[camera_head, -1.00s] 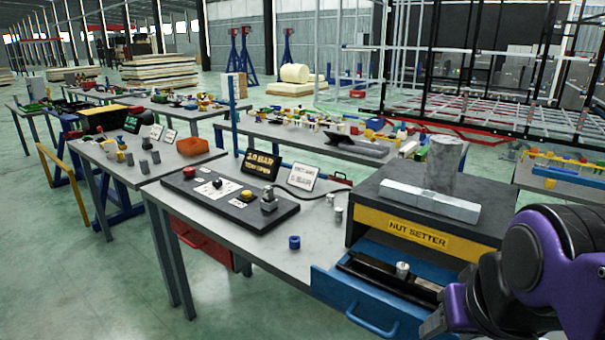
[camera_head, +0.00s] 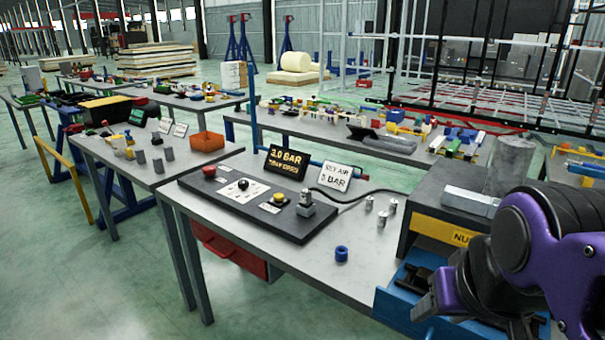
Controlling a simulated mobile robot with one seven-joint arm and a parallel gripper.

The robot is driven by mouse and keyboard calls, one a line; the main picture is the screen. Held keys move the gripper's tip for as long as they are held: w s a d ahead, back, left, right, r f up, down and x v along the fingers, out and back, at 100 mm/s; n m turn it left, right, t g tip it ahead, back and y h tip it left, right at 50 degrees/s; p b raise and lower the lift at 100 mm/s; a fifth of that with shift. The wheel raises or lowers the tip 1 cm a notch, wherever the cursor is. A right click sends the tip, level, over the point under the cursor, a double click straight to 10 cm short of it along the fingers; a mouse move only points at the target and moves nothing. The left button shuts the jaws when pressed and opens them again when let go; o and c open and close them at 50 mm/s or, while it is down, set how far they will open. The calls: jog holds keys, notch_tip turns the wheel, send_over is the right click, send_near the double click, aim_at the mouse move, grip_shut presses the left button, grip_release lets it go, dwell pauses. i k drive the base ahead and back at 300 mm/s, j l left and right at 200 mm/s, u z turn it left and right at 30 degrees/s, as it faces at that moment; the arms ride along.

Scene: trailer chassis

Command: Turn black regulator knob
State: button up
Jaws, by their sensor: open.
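The black regulator knob (camera_head: 242,184) sits on a white label plate (camera_head: 245,190) near the middle of a dark control board (camera_head: 262,207) on the near table. A red button (camera_head: 209,171) is to its left and a yellow button (camera_head: 279,198) to its right. A small metal fitting (camera_head: 306,204) stands at the board's right end. A display behind the board (camera_head: 287,162) reads 3.0 BAR, and a white card (camera_head: 336,174) reads SET AIR 5 BAR. My gripper (camera_head: 422,308) is at the lower right, by the blue drawer, far from the knob. It is partly seen and looks empty.
The blue drawer (camera_head: 399,296) of the nut setter box (camera_head: 424,229) stands open at the lower right. An orange bin (camera_head: 207,141) is on the left table. Floor is free at the lower left.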

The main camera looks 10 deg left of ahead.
aim_at(243, 184)
jog(key=i+j, duration=0.15)
jog(key=j, duration=0.25)
jog(key=i+j, duration=0.2)
jog(key=j, duration=0.2)
jog(key=i+j, duration=0.15)
jog(key=j, duration=0.25)
jog(key=i+j, duration=0.2)
jog(key=j, duration=0.2)
jog(key=i+j, duration=0.15)
jog(key=j, duration=0.3)
jog(key=i+j+u, duration=0.1)
jog(key=j, duration=0.3)
jog(key=i, duration=0.1)
